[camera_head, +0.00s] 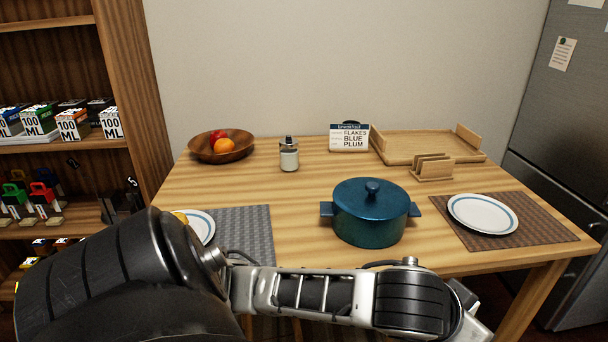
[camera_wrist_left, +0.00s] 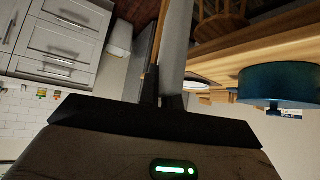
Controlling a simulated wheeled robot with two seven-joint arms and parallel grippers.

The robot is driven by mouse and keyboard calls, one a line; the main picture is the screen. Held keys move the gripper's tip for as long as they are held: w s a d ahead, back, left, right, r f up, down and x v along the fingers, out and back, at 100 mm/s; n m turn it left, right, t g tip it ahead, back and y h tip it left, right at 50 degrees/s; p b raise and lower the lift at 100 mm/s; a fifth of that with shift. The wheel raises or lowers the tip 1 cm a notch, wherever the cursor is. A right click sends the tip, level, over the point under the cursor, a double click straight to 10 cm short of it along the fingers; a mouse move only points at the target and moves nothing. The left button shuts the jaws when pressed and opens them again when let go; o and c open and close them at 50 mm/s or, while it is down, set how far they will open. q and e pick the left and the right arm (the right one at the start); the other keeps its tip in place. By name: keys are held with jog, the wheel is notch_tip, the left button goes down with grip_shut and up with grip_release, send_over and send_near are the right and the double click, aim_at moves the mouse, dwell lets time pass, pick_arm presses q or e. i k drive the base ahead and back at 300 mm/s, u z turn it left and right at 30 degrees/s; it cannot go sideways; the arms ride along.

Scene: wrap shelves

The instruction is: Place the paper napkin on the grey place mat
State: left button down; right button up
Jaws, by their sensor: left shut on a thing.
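The grey place mat (camera_head: 243,222) lies at the front left of the table, partly hidden by my left arm. A white plate with a blue ring (camera_head: 203,227) sits at its left part, also partly covered. My left gripper (camera_wrist_left: 161,100) shows in the left wrist view, shut on a long pale thing (camera_wrist_left: 176,45) that looks like the paper napkin seen edge-on. In the head view the gripper's fingers are hidden or out of frame; my left arm crosses the front of the table toward the right. My right gripper is not in view.
A blue pot (camera_head: 370,215) stands mid-table, close to my arm. A brown mat (camera_head: 545,232) with a plate (camera_head: 482,213) lies at right. A fruit bowl (camera_head: 222,150), jar (camera_head: 289,158), card (camera_head: 349,140), wooden tray (camera_head: 410,148) and rack (camera_head: 432,170) stand behind.

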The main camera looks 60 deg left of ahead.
aim_at(246, 246)
jog(key=z, duration=0.9)
jog(key=i, duration=1.35)
jog(key=u, duration=3.8)
jog(key=i, duration=0.5)
jog(key=z, duration=0.05)
